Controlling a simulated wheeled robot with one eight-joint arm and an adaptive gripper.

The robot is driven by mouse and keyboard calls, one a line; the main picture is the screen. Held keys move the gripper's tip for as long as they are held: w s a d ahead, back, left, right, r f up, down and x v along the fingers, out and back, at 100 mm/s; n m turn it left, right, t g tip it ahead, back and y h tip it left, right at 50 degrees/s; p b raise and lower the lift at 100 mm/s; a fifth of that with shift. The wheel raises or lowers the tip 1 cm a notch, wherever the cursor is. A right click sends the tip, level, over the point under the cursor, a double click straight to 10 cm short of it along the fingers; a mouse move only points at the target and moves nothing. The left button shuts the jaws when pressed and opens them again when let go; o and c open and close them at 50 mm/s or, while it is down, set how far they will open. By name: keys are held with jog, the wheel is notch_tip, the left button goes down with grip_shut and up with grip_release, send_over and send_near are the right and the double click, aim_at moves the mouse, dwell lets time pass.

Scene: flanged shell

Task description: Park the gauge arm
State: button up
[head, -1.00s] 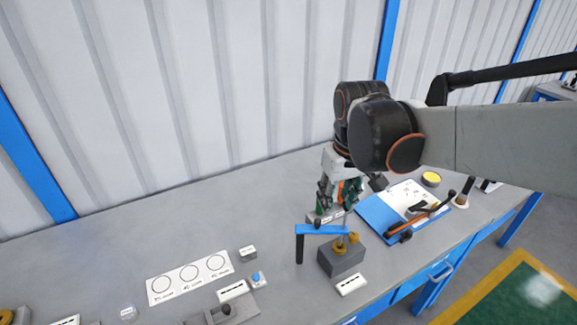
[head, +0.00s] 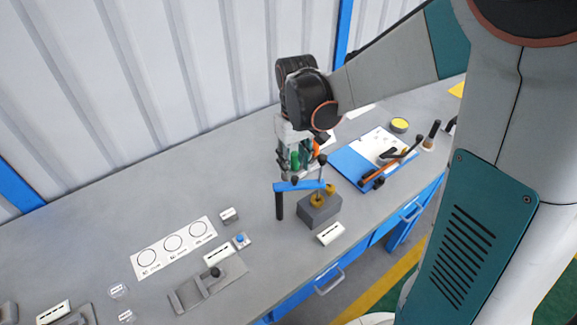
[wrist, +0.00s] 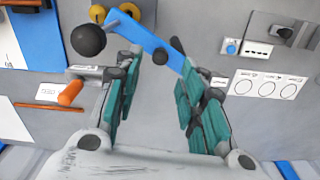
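The gauge arm is a blue bar (head: 300,186) with a black post (head: 279,204) hanging at its left end. Its right end meets a grey block (head: 320,211) with brass-coloured knobs (head: 318,200). My gripper (head: 299,176) points down over the bar in the head view. In the wrist view my gripper (wrist: 157,50) has its fingers wide apart, and the blue bar (wrist: 148,38) crosses the gap between the fingertips. I cannot tell whether a finger touches it.
A black ball (wrist: 88,40) and an orange handle (wrist: 70,93) stand close beside my left finger in the wrist view. A blue board with tools (head: 352,166) lies to the right. A white card with circles (head: 174,246) and a grey fixture (head: 208,286) lie left.

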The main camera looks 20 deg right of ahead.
aim_at(295, 177)
jog(key=shift+f+b, duration=0.45)
jog(key=shift+f, duration=1.95)
grip_shut()
